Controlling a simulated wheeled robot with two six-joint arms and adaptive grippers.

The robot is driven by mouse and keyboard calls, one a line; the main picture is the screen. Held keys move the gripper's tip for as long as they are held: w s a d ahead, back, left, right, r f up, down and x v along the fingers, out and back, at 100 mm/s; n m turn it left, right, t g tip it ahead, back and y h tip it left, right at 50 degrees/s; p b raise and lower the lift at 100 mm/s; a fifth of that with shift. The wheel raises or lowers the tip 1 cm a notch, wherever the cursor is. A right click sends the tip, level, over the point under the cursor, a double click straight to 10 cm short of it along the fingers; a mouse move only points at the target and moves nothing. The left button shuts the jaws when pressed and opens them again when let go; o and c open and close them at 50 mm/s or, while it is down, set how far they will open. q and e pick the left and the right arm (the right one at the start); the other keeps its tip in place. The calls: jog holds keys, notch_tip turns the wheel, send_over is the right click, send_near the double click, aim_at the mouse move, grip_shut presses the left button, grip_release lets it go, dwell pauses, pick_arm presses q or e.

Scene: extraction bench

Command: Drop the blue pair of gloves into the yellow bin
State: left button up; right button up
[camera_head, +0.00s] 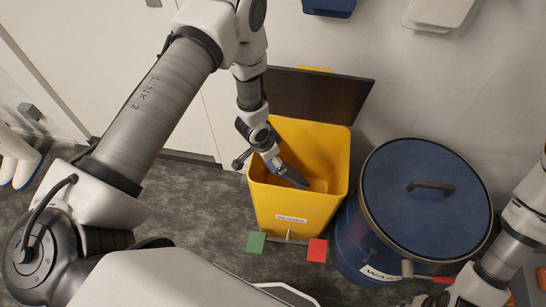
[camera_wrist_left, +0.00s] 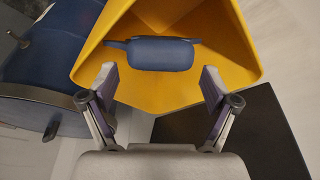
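The yellow bin (camera_head: 295,212) stands open in the middle of the head view, and its yellow walls (camera_wrist_left: 240,45) fill the top of the left wrist view. My left gripper (camera_head: 258,165) is over the bin's mouth, and its two fingers (camera_wrist_left: 158,84) are spread apart. The blue pair of gloves (camera_wrist_left: 162,54) is beyond the fingertips, apart from both, within the bin's opening. In the head view the gloves (camera_head: 292,177) show just below the gripper. I cannot tell whether they rest on anything. My right gripper (camera_head: 432,299) is partly cut off at the bottom right.
The bin's dark lid (camera_head: 318,97) stands raised behind it, against the wall. A blue drum (camera_head: 424,190) with a lid and handle stands right of the bin. Green (camera_head: 256,242) and red (camera_head: 317,250) pedals are at the bin's front. White boots (camera_head: 15,155) are at the far left.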

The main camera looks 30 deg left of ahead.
dwell(0.3)
pick_arm(q)
jog(key=v, duration=1.2)
jog(key=s+f+n+g, duration=0.1)
jog(key=s+f+n, duration=0.2)
jog(key=s, duration=0.8)
jog(key=s+f+n+g+y, duration=0.1)
jog(key=s+f+n, duration=0.2)
jog(key=s+f, duration=0.5)
jog(key=s, duration=0.3)
jog(key=shift+g+y, duration=0.3)
jog(key=shift+g, duration=0.1)
